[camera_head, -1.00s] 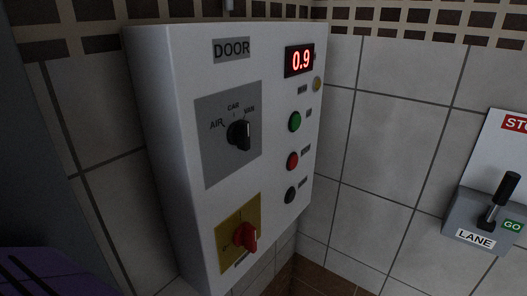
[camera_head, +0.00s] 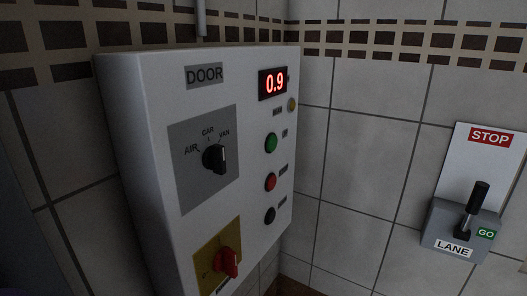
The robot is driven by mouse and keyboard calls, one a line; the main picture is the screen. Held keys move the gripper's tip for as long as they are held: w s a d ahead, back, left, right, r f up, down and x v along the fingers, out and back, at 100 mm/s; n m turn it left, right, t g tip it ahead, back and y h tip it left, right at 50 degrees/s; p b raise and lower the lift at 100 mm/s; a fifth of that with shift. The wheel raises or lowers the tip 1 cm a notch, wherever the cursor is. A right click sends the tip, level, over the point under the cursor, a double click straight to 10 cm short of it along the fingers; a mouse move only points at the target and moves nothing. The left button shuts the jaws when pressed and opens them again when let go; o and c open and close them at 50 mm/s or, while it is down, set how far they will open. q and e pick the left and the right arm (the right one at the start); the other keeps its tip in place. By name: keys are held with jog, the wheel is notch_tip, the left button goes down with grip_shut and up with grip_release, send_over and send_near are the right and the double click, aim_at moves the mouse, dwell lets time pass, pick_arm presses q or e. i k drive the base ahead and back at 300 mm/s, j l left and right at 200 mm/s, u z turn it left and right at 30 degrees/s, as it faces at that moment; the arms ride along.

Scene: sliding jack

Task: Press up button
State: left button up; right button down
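A white control box (camera_head: 240,105) hangs on the tiled wall, with a "DOOR" label at its top. A green button (camera_head: 271,143) sits on its right side, with a small label beside it that seems to read "UP". A red button (camera_head: 270,182) and a black button (camera_head: 269,215) are below it in the same column. A display (camera_head: 272,83) above reads 0.9 in red. Neither of my grippers is in view, and nothing touches the buttons.
The box also has a black selector knob (camera_head: 214,158) marked AIR, CAR, VAN and a red rotary switch (camera_head: 227,262) on a yellow plate. A lane lever unit (camera_head: 462,222) with STOP and GO labels is on the wall at right. The space before the box looks clear.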

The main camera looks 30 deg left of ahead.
aim_at(272, 142)
jog(key=i+l, duration=0.25)
jog(key=i+l+u, duration=0.15)
jog(key=l, duration=0.3)
jog(key=i+u, duration=0.1)
jog(key=u, duration=1.55)
